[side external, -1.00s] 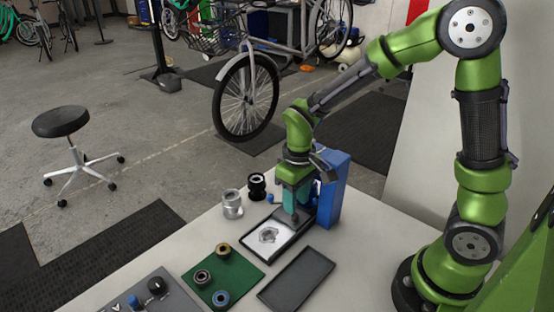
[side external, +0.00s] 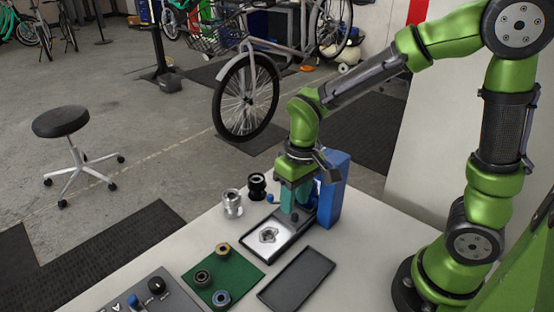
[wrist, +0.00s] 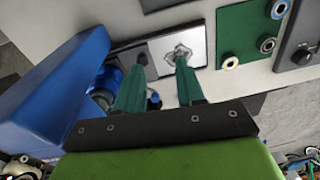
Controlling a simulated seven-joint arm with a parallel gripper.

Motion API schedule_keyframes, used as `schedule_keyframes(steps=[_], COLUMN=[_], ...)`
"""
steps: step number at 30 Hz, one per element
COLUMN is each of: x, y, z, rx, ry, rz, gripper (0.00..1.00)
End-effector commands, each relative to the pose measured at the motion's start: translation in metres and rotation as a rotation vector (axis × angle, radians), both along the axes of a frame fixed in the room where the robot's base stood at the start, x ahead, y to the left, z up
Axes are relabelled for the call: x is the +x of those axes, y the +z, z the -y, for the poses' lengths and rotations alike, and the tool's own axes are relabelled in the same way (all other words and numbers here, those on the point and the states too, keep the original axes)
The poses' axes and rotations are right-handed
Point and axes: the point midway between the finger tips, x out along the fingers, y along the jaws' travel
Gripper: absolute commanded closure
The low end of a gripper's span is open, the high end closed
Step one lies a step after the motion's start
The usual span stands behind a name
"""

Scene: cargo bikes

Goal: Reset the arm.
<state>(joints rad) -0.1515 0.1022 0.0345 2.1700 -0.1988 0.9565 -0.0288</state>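My gripper (side external: 294,205) points down over the right end of a dark tray (side external: 290,240) on the white table. In the wrist view its two teal fingers (wrist: 156,75) stand apart with nothing seen between them. A silver hex nut (side external: 268,235) lies on the tray's pale plate, to the left of the fingers; it also shows in the wrist view (wrist: 179,53) beyond one fingertip. A small dark knob (wrist: 142,59) sits near the other fingertip. How far the fingertips are above the tray is hard to tell.
A tall blue block (side external: 333,190) stands close to the right of my gripper. A silver cylinder (side external: 232,204) and a black one (side external: 256,187) stand behind left. A green mat (side external: 238,272) with several rings, an empty dark tray (side external: 297,279) and a control box (side external: 158,294) are in front.

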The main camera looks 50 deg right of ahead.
Motion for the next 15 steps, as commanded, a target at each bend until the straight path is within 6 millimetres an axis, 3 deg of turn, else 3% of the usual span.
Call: schedule_keyframes(steps=[6,15], x=[-0.035,-0.075], y=[0.062,0.115], z=[0.015,0.030], rx=[0.105,0.207], ry=[-0.141,-0.263], rz=[0.210,0.474], gripper=[0.62,0.62])
